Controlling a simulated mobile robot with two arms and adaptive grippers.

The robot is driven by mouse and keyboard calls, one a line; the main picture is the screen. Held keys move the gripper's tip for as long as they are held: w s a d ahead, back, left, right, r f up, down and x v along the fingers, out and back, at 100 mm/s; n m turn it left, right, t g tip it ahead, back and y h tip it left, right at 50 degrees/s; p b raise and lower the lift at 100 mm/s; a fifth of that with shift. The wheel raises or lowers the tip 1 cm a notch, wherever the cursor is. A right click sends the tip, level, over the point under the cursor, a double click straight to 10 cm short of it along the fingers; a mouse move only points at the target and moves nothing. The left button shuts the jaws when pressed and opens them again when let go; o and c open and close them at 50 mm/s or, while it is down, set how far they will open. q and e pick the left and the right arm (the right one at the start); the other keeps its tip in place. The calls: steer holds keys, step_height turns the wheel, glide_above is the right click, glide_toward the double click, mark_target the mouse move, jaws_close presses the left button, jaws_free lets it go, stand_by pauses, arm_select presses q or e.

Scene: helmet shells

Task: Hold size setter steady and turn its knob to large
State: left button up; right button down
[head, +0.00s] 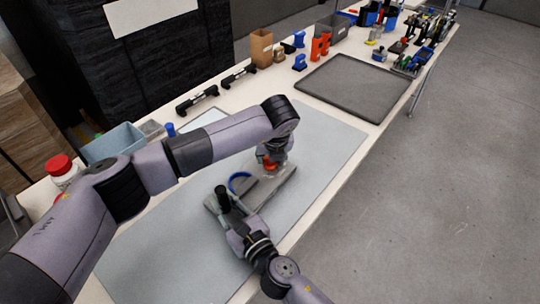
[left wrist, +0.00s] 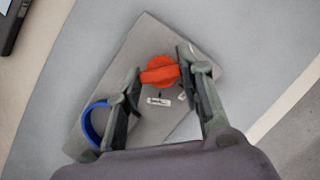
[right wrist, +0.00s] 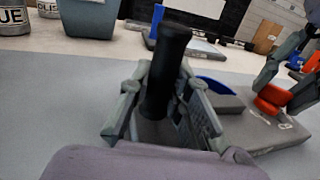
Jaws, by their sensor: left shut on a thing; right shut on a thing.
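The size setter (head: 283,183) is a grey plate lying on the pale mat, with a red knob (left wrist: 160,70), a blue curved piece (left wrist: 93,122) and an upright black handle (right wrist: 165,65). My left gripper (left wrist: 161,66) is above the plate with its fingers closed on the sides of the red knob. A small white label with a mark (left wrist: 159,101) shows beside the knob, too small to read. My right gripper (right wrist: 160,112) is shut around the lower part of the black handle, which stands upright at the plate's near end. In the head view, my left gripper partly hides the knob.
The setter rests on a pale mat (head: 150,245) on a long table. A blue-grey bin (head: 115,143) and a red-capped bottle (head: 61,170) stand at the left. A dark tray (head: 355,85) lies farther along. Bare mat surrounds the setter.

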arm_select(q)
steer(key=shift+n+y, duration=0.4)
steer(key=shift+n, duration=0.7)
steer(key=shift+d, duration=0.1)
steer(key=o, duration=1.2)
steer(key=shift+c, duration=0.2)
steer(key=shift+r, duration=0.1)
steer(key=v, duration=1.2)
steer(key=shift+w, duration=0.15)
arm_select(e)
steer(key=c, duration=1.4)
jaws_free()
